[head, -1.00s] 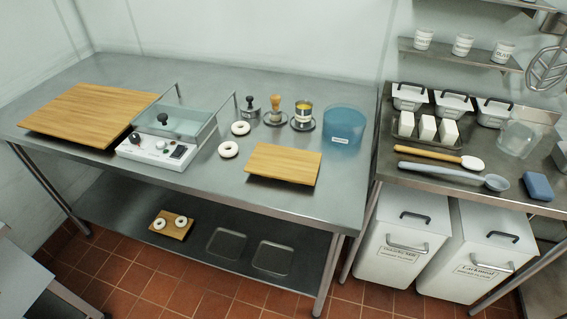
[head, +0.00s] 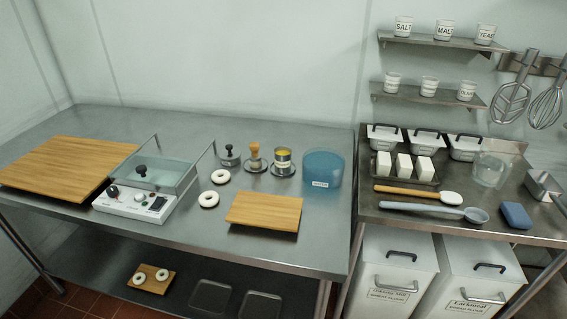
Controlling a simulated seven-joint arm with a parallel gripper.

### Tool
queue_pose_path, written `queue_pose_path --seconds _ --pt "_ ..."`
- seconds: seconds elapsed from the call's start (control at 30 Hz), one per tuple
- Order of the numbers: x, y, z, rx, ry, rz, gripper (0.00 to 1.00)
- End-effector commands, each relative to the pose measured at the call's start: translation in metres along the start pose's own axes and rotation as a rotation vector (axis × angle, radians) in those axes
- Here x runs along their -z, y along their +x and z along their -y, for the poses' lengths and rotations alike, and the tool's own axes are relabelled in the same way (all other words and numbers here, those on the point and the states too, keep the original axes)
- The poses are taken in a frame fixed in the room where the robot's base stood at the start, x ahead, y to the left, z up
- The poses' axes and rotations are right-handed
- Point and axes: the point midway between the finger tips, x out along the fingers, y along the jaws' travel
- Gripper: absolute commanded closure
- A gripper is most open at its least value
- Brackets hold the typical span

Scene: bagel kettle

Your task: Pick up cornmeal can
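A small metal can with yellow contents at its top (head: 283,160) stands upright on the steel table (head: 120,122), toward the back right. It seems to be the cornmeal can, but its label is too small to read. It stands on a dark round base. A wooden-handled tool on a round base (head: 255,160) is just left of it, and a blue tub (head: 322,168) is close on its right. My gripper is not in view.
A dark-knobbed metal piece (head: 229,156) and two white rings (head: 209,199) lie left of the can. A wooden board (head: 263,211) is in front. A glass-lidded appliance (head: 140,203) stands further left. Shelves with labelled cups (head: 403,28) hang at right.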

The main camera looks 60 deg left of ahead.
Motion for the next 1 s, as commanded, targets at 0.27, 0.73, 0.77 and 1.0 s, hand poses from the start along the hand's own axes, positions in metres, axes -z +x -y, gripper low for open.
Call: queue_pose_path --seconds 0.27,0.73,0.77,1.0 --pt "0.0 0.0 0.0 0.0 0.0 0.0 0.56" --pt "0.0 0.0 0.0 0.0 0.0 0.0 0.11" --pt "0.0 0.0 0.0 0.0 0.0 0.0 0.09" --pt "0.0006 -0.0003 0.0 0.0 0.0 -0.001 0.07"
